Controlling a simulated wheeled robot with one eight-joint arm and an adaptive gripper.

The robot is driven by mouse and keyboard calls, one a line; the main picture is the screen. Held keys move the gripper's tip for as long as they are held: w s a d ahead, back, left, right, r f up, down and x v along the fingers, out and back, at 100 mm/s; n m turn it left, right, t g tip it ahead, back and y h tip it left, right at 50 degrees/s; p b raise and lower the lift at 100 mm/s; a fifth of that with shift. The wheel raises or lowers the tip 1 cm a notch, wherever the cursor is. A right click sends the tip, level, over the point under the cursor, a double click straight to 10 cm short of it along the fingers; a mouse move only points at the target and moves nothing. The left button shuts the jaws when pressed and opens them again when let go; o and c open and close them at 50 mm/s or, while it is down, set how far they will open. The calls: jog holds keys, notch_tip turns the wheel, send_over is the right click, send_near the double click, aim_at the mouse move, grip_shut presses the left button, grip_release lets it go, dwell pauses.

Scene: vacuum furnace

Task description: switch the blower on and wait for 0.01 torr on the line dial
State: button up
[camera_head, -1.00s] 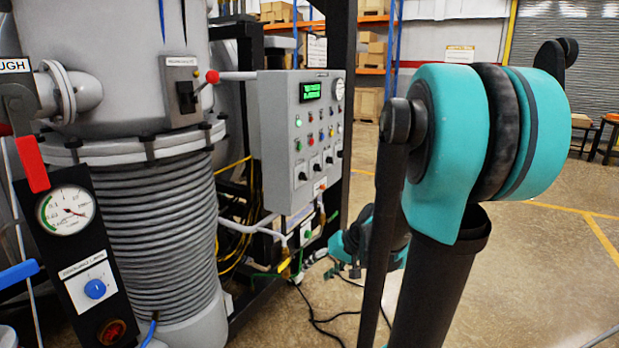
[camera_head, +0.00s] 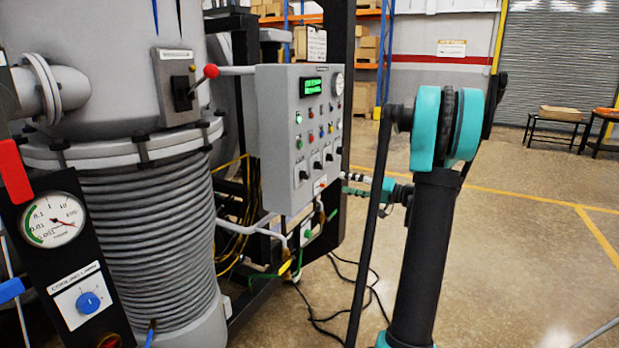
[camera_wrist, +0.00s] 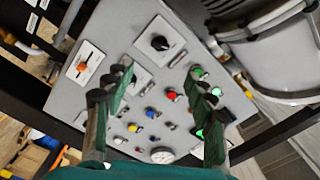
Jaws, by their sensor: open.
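The grey control panel (camera_head: 285,170) has a green-lit display (camera_head: 312,86), coloured buttons, dark knobs and a small round gauge (camera_head: 337,84). Its labels are too small to read, so I cannot tell which control is the blower's. A larger dial (camera_head: 54,220) on the black post at left is marked from 0.001 to 10; its needle points lower right, away from the green arc. My gripper (camera_head: 352,186) is at the panel's lower right. In the wrist view my gripper (camera_wrist: 163,75) is open and empty, its fingers over the panel face near a black knob (camera_wrist: 160,43) and green buttons (camera_wrist: 198,72).
A red-ball lever (camera_head: 211,71) sticks out from the furnace body beside the panel's upper left. A blue knob (camera_head: 89,302) sits below the large dial. Cables lie on the floor below the panel. The floor at right is open, with small tables (camera_head: 555,117) at the back.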

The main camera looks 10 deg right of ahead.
aim_at(307, 176)
jog(key=x, duration=1.5)
jog(key=shift+c, duration=0.6)
jog(key=c, duration=1)
jog(key=shift+c, duration=0.2)
jog(key=m, duration=0.6)
jog(key=shift+f, duration=0.1)
jog(key=m, duration=0.5)
jog(key=shift+m, duration=0.4)
